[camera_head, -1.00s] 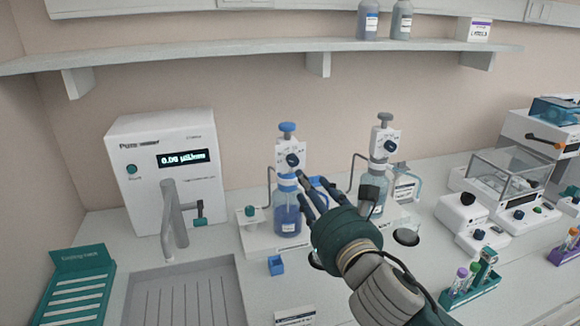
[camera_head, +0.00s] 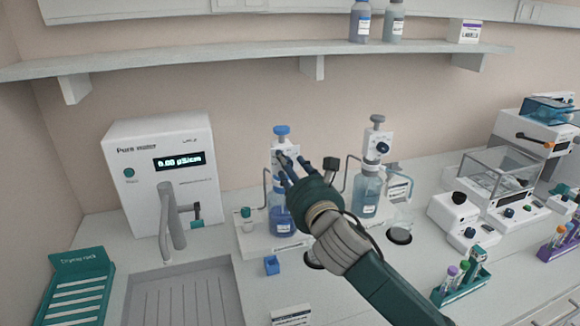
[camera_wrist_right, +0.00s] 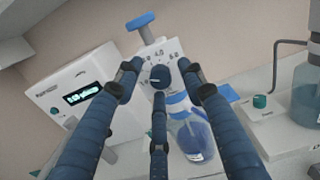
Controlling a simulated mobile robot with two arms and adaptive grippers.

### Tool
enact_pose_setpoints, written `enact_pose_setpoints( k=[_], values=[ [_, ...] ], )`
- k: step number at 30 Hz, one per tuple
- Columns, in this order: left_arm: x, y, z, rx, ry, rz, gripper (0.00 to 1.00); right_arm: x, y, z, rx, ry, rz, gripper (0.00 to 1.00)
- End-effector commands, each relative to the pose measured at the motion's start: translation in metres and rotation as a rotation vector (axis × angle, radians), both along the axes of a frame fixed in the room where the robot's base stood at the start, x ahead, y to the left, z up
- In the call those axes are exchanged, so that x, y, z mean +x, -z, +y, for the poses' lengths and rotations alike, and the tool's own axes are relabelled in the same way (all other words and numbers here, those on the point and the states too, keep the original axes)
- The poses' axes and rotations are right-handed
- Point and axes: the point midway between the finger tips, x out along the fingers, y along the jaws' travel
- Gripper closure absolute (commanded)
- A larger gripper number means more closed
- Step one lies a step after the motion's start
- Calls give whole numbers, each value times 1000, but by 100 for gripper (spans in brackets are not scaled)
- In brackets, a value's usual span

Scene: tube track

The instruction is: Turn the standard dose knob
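Two bottle-top dispensers stand at the back of the bench. The left dispenser (camera_head: 282,212) has a blue plunger top and blue liquid. Its dark dose knob (camera_wrist_right: 160,75), on a white dial face with numbers, shows in the right wrist view. The right dispenser (camera_head: 367,190) has a grey top and its own dark dose knob (camera_head: 383,147). I cannot read which is the standard one. My right gripper (camera_head: 286,163) is at the left dispenser's dial and hides its knob in the head view. Its three fingers are spread around this knob, with visible gaps at the sides. My left gripper is not in view.
A white water purifier (camera_head: 163,175) with a tap stands to the left above a sink (camera_head: 185,295). A tube rack (camera_head: 462,285) and a balance (camera_head: 505,180) are to the right.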

Motion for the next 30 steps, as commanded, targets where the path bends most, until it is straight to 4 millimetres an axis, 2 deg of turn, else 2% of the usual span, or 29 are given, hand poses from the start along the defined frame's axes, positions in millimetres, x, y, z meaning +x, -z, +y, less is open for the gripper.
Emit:
enact_pose_setpoints(
  k=[2, 8, 9, 20, 30],
  values=[
    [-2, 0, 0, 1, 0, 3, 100, 0, 0, 0, 0, 0, 0, 60],
    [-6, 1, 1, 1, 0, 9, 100, 0, 0, 0, 0, 0, 0, 98],
    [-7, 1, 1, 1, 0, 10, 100, 0, 0, 0, 0, 0, -1, 100],
    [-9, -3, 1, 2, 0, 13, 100, 0, -3, 0, 41, 0, 10, 100],
    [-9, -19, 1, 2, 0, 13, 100, 0, -5, -1, 259, -1, 79, 100]
  ],
)
